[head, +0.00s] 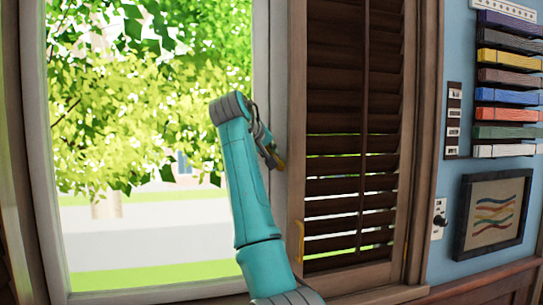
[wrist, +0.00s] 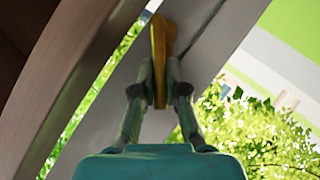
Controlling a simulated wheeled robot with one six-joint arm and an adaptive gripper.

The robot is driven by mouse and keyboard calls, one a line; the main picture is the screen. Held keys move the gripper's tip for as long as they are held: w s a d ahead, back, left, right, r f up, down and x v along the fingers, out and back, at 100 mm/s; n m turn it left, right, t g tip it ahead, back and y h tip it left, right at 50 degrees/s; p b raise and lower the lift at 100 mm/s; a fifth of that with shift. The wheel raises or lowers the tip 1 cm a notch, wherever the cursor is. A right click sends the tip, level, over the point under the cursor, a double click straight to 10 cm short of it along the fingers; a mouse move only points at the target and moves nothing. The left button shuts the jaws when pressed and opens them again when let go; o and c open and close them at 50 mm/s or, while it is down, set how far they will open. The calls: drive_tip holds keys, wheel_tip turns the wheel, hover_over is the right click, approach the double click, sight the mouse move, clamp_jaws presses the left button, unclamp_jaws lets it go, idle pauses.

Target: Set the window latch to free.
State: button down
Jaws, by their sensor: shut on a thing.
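The window latch (wrist: 158,45) is a yellow lever with a rounded end on the pale window frame. In the wrist view my gripper (wrist: 160,78) has a finger on each side of the lever and is shut on it. In the head view my gripper (head: 270,152) is at the window's right upright, and a small yellow bit of the latch (head: 281,165) shows beyond it. My wrist hides most of the latch there. I see no marks that tell the latch's setting.
A dark louvred shutter (head: 335,120) with a yellow handle (head: 300,241) stands right of the window. The window glass (head: 150,215) is to the left, with trees outside. Further right are a rack of coloured bars (head: 508,56), a switch (head: 439,218) and a framed picture (head: 494,213).

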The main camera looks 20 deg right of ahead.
drive_tip(key=shift+d, duration=0.1)
idle(0.3)
drive_tip(key=c, duration=1.2)
unclamp_jaws()
drive_tip(key=shift+r, duration=0.1)
drive_tip(key=v, duration=1.2)
drive_tip(key=shift+d+r, duration=0.15)
